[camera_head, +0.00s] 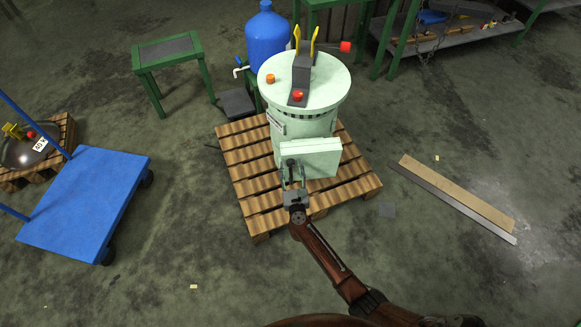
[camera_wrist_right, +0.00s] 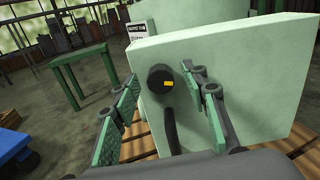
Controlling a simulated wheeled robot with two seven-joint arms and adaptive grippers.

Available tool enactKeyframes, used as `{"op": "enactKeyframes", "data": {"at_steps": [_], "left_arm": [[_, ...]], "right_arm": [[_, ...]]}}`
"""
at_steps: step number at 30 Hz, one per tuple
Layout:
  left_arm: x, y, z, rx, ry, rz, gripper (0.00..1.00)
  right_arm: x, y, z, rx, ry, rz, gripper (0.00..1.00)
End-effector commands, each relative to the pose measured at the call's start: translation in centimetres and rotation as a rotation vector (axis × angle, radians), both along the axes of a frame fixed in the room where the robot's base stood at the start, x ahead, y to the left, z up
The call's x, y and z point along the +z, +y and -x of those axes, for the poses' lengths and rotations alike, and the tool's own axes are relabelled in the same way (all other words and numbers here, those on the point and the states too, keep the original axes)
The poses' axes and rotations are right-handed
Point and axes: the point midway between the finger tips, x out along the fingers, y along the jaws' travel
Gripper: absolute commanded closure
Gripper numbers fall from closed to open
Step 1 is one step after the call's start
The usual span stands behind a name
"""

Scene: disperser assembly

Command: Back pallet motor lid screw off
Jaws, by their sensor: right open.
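A pale green motor (camera_head: 303,124) stands upright on a wooden pallet (camera_head: 245,170), with a round lid (camera_head: 330,84) on top. A pale green box (camera_head: 318,150) sticks out from its front; its flat face (camera_wrist_right: 240,75) fills much of the right wrist view. A black round screw (camera_wrist_right: 160,78) with a yellow mark sits on this face, a dark cable or rod below it. My right gripper (camera_head: 293,175) is in front of the box. In the right wrist view its open fingers (camera_wrist_right: 163,82) stand either side of the screw, with visible gaps. My left gripper is not in view.
A blue cart (camera_head: 90,195) and another pallet (camera_head: 60,160) with a dark round part stand at left. A green table (camera_head: 167,47) and blue tank (camera_head: 266,35) stand behind. Boards (camera_head: 458,193) lie on the floor at right. Floor between is mostly clear.

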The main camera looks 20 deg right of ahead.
Motion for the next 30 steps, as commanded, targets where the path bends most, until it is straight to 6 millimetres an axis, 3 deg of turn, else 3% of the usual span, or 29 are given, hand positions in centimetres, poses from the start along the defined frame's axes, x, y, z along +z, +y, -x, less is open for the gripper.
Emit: {"op": "enactKeyframes", "data": {"at_steps": [9, 26, 30], "left_arm": [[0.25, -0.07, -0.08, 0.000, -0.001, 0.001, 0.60], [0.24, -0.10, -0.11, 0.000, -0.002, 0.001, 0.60], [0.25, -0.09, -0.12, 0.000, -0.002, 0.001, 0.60]], "right_arm": [[-0.02, -0.05, -0.25, 0.000, 0.001, 0.001, 0.60], [-0.04, -0.01, -0.21, 0.001, 0.001, 0.001, 0.98], [-0.04, -0.01, -0.21, 0.001, 0.002, 0.003, 1.00]]}}
